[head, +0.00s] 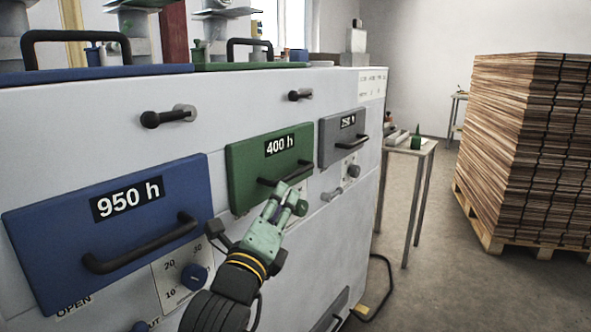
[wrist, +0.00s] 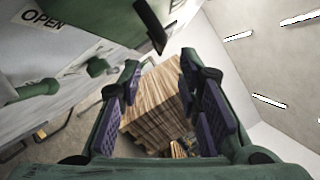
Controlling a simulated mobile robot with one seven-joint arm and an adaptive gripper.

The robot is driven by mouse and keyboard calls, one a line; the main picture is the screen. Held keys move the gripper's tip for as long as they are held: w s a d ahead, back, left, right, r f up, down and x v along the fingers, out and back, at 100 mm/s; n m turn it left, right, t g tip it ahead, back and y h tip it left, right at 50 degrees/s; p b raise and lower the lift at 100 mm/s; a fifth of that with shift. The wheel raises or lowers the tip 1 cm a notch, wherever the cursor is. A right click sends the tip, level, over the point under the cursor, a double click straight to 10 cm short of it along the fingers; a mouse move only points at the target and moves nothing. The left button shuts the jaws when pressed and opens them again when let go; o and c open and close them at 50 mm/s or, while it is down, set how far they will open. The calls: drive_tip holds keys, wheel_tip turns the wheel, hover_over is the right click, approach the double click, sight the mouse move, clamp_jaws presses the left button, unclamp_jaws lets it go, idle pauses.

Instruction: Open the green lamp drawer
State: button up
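The green lamp drawer (head: 245,168), labelled "400 h", is in the middle of the machine front in the head view and looks shut. Its black bar handle (head: 294,171) runs along its lower right part. My gripper (head: 287,190) is at the handle's lower side, in front of the drawer. In the wrist view the drawer (wrist: 95,18) fills the top left. The black handle (wrist: 152,30) shows just beyond and above my open fingers (wrist: 160,85). Nothing is held between them. I cannot tell whether a finger touches the handle.
A blue drawer (head: 70,240) labelled "950 h" is to the left, with a grey drawer (head: 335,150) to the right. A green knob (head: 299,207) is close beside my fingers. A small table (head: 410,146) and a stack of boards (head: 530,150) stand right; floor between is mostly clear.

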sight(296, 172)
drive_tip(key=p+x, duration=0.4)
drive_tip(key=x, duration=0.5)
drive_tip(key=shift+w+d+r, duration=0.1)
drive_tip(key=shift+r, duration=0.15)
drive_tip(key=shift+w+d, duration=0.15)
drive_tip(key=shift+w, duration=0.35)
drive_tip(key=shift+c, duration=0.5)
clamp_jaws()
